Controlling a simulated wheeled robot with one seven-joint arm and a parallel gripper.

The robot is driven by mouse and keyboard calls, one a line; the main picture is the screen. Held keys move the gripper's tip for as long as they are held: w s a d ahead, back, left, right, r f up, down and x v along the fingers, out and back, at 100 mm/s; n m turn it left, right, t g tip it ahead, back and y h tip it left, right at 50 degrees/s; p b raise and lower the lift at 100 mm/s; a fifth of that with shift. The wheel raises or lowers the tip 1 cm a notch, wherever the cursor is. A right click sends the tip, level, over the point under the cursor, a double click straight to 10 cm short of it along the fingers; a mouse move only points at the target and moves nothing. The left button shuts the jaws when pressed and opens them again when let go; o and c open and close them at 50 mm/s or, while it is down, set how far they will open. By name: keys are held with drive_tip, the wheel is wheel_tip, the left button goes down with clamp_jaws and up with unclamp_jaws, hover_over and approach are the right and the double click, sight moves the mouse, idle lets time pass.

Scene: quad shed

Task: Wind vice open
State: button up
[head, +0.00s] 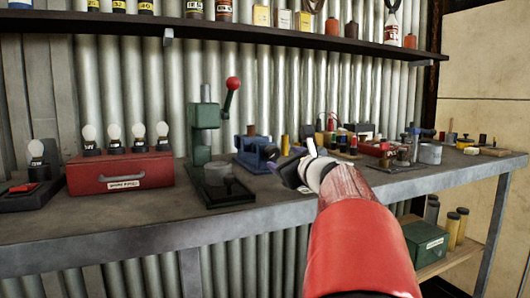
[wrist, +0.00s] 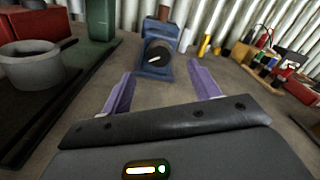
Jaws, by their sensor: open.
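The blue vice (head: 250,146) stands on the workbench, right of the green press. In the wrist view the vice (wrist: 155,73) is ahead of my gripper, near the top middle, with a dark round end and a small pale bar (wrist: 154,59) facing me. My gripper (wrist: 161,68) is open, its two purple fingers spread to either side of the vice's front, with nothing held between them. Whether the fingers reach past the round end is hard to tell. In the head view my gripper (head: 290,172) is just right of the vice, and my arm hides the bench below it.
A green press (head: 202,130) with a red-knobbed lever and a grey cup (wrist: 30,65) stand to the left. A red box (head: 120,172) with bulbs is farther left. Small tools and bottles crowd the bench at right. A shelf (head: 220,24) runs above.

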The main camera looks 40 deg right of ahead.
sight(275, 154)
drive_tip(key=p+x, duration=0.1)
drive_tip(key=x, duration=0.6)
drive_tip(key=shift+w, duration=0.35)
drive_tip(key=shift+c, duration=0.2)
drive_tip(key=c, duration=0.9)
